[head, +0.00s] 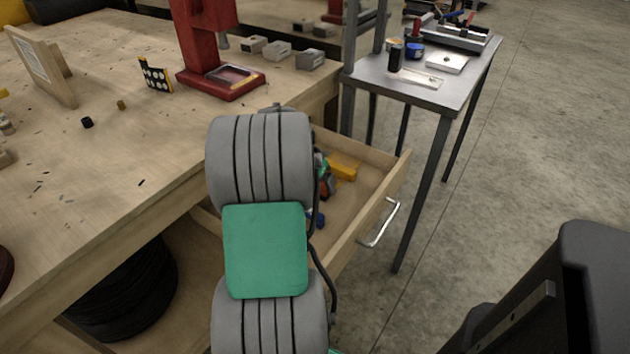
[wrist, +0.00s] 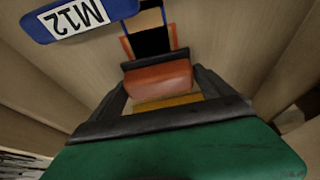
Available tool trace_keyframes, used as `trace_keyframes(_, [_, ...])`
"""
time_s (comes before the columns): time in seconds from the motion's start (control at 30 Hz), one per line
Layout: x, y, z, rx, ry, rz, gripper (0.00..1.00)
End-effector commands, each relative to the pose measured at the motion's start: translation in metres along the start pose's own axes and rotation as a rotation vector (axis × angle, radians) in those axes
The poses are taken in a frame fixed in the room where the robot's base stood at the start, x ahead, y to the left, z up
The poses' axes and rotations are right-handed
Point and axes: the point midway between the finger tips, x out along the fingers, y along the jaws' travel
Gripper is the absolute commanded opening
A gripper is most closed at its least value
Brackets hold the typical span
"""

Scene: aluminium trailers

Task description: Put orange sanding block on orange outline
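An orange-red block (wrist: 158,80) lies between the two dark fingers of my gripper (wrist: 160,82) in the wrist view. The fingers are wide apart, one close along each side of the block. Whether they press on it cannot be told. Just beyond the block is an orange outline (wrist: 126,47) around a black area, partly hidden by the block. A yellow piece (wrist: 165,102) shows below the block.
A blue M12 label (wrist: 75,20) is close at the wrist view's upper left. A workbench (head: 110,165) stands left; a metal side table (head: 440,95) stands behind the drawer.

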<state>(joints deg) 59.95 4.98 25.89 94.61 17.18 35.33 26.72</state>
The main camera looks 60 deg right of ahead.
Motion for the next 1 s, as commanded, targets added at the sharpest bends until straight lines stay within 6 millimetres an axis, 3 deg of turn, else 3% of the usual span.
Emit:
trace_keyframes(0.43, [-0.008, 0.000, -0.001, 0.000, -0.001, 0.001, 1.00])
trace_keyframes(0.8, [-0.096, -0.001, -0.002, 0.000, 0.001, -0.001, 1.00])
trace_keyframes(1.0, [-0.121, 0.000, -0.001, -0.001, -0.001, 0.001, 1.00])
